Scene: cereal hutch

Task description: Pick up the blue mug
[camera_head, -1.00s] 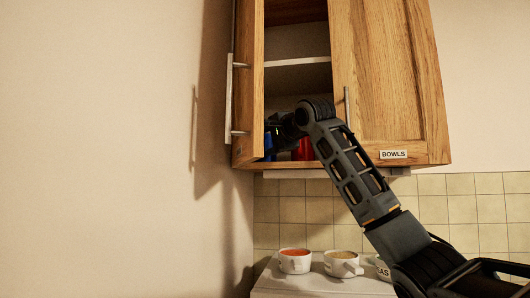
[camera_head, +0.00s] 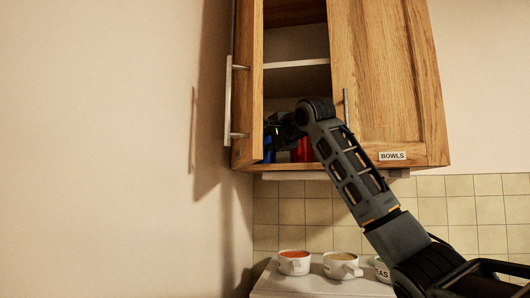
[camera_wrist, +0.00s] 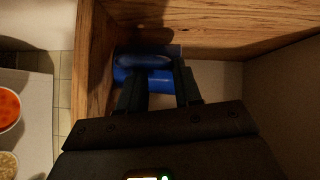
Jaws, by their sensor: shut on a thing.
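The blue mug (camera_wrist: 150,76) is between the fingertips of my gripper (camera_wrist: 160,88) in the wrist view, inside the cabinet near its side wall. In the head view a small part of the blue mug (camera_head: 268,150) shows at the bottom of the open cabinet, left of a red item. My gripper (camera_head: 274,132) reaches into the cabinet there and is mostly hidden by the open door and my own wrist. It is shut on the blue mug. Whether the mug touches the shelf cannot be told.
The red item (camera_head: 303,150) stands close beside my gripper. The cabinet's left door (camera_head: 248,90) is open; the right door (camera_head: 388,80), labelled BOWLS, is shut. Several filled white cups, including one with orange contents (camera_head: 294,263), stand on the counter (camera_head: 315,285) below.

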